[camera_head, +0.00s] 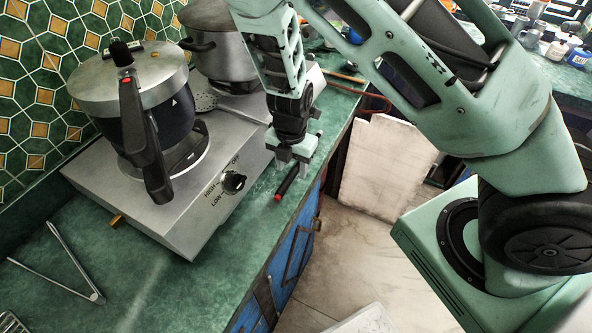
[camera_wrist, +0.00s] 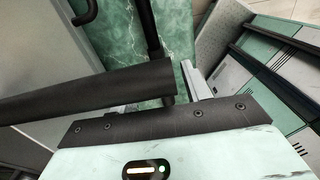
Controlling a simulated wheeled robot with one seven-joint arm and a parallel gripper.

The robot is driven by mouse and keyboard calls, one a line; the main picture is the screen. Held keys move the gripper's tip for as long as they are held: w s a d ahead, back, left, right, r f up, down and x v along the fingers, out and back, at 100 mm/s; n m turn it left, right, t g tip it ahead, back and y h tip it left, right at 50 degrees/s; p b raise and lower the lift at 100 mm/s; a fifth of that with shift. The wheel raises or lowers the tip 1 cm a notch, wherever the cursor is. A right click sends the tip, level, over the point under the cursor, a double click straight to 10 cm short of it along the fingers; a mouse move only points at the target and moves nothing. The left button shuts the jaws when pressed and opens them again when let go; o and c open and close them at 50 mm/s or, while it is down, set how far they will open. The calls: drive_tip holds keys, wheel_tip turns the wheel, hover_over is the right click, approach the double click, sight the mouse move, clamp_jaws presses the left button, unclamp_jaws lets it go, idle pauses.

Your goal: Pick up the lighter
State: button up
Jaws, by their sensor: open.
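The lighter (camera_head: 287,186) is a long, thin black stick with a red end. It lies on the green counter near its front edge, to the right of the hotplate. My gripper (camera_head: 292,165) hangs over the lighter, pointing down, and hides part of it. In the wrist view a dark rod that looks like the lighter (camera_wrist: 149,28) runs down toward the open jaws. One pale finger shows beside it; a thick dark bar crosses close to the camera and hides the rest. The gripper is open, and I cannot tell whether it touches the lighter.
The grey hotplate (camera_head: 180,215) carries a pressure cooker (camera_head: 155,90) with a long black handle; a second pot (camera_head: 215,45) stands behind. Metal tongs (camera_head: 75,262) lie at left on the counter (camera_head: 130,285). Blue cabinet doors (camera_head: 300,240) drop below its front edge.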

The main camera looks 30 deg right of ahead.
drive_tip(key=shift+f, duration=0.85)
clamp_jaws()
drive_tip(key=shift+r, duration=0.2)
